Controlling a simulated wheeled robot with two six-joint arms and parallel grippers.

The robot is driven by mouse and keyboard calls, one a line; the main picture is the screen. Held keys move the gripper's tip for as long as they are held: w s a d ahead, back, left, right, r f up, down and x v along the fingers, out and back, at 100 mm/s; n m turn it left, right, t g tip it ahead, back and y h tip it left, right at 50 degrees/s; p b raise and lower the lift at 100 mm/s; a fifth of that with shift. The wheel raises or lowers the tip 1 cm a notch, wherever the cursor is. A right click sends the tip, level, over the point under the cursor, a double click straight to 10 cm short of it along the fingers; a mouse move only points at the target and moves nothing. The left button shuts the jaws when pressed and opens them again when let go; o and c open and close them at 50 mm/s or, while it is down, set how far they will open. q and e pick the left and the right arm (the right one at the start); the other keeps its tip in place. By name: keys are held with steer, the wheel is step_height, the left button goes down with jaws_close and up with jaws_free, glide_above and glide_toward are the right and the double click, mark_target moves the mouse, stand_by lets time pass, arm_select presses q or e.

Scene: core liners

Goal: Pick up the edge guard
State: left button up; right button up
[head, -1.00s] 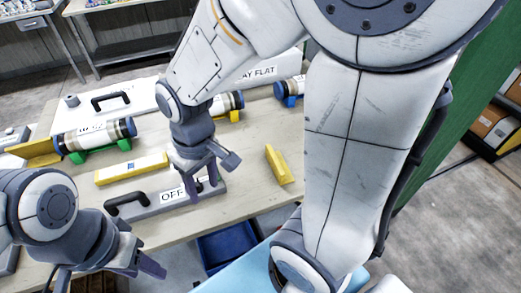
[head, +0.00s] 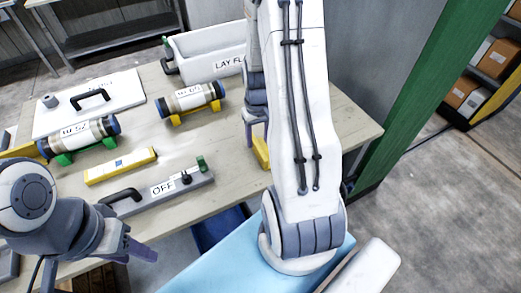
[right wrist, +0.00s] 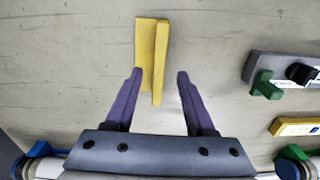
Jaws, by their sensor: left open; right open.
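The edge guard is a yellow angled strip (head: 262,152) on the wooden table, mostly hidden behind my right arm in the head view. In the right wrist view it is whole (right wrist: 160,52), two long yellow faces meeting along an edge. My right gripper (right wrist: 160,74) is open, and the strip's near end shows between its fingertips, closer to the left finger. I cannot tell the height gap. The right gripper is also partly visible in the head view (head: 257,135). My left gripper (head: 143,258) is open and empty at the table's front edge, at lower left.
A grey OFF fixture (head: 163,190) and a yellow labelled bar (head: 120,165) lie left of the guard. Two core liners (head: 191,97) (head: 83,137) rest on cradles behind. A white LAY FLAT trough (head: 205,62) stands at the back. A blue bin (head: 220,228) is below the front edge.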

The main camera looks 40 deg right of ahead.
mark_target(258, 146)
steer(key=shift+w+d+f+p, duration=0.15)
steer(key=shift+f+p, duration=0.4)
steer(key=shift+f, duration=2.05)
jaws_close()
